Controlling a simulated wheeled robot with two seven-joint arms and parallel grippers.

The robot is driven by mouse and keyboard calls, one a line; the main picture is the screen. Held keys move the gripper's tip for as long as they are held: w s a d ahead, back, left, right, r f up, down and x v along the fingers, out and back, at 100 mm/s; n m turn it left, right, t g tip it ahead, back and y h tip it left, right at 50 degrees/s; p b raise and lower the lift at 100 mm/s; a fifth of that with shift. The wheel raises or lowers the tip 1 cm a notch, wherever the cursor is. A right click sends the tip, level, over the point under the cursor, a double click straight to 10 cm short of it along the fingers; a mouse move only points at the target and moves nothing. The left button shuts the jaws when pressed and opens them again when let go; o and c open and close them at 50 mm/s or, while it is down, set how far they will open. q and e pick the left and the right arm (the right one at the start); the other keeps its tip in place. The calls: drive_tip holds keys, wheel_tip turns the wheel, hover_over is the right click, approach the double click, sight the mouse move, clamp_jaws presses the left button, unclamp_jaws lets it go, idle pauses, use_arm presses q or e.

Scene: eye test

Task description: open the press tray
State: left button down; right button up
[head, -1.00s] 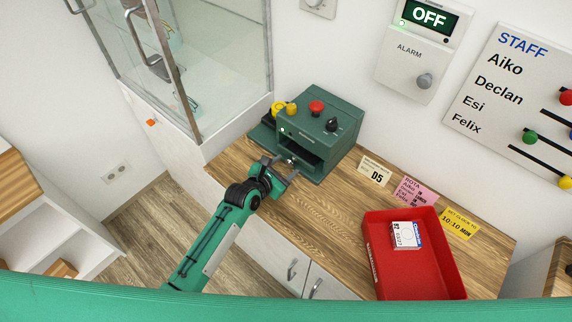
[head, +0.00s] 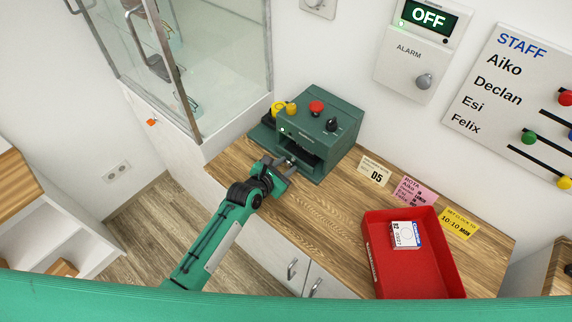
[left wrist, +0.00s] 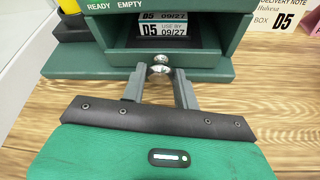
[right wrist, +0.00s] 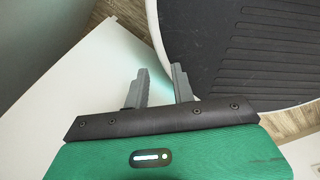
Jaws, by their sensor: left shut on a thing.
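The green press (head: 318,128) stands on the wooden counter against the wall, with a red button, yellow knobs and a black dial on top. My left gripper (head: 286,168) is at the tray front. In the left wrist view its fingers (left wrist: 160,76) are shut on the tray's silver knob (left wrist: 160,58). My right gripper (right wrist: 160,70) shows only in the right wrist view, fingers apart with nothing between them.
A red bin (head: 392,280) with a white box (head: 406,235) stands right on the counter. Note cards (head: 374,171) lie behind it. A glass cabinet (head: 215,60) is left of the press. An alarm panel (head: 412,55) reads OFF.

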use_arm(q)
drive_tip(key=s+a+p, duration=0.1)
drive_tip(key=s+a, duration=0.1)
drive_tip(key=s+a+p, duration=0.1)
drive_tip(key=s+a, duration=0.1)
drive_tip(key=s, duration=0.1)
drive_tip(key=s+a+p, duration=0.2)
drive_tip(key=s, duration=0.1)
drive_tip(key=shift+s+a, duration=0.1)
drive_tip(key=shift+a, duration=0.1)
drive_tip(key=shift+s+a, duration=0.3)
drive_tip(key=shift+s, duration=0.1)
drive_tip(key=c, duration=1.1)
unclamp_jaws()
drive_tip(key=shift+o, duration=0.2)
drive_tip(key=b+v, duration=0.2)
drive_tip(key=v, duration=1.1)
drive_tip(key=shift+s+a, duration=0.15)
drive_tip(key=shift+s, duration=0.2)
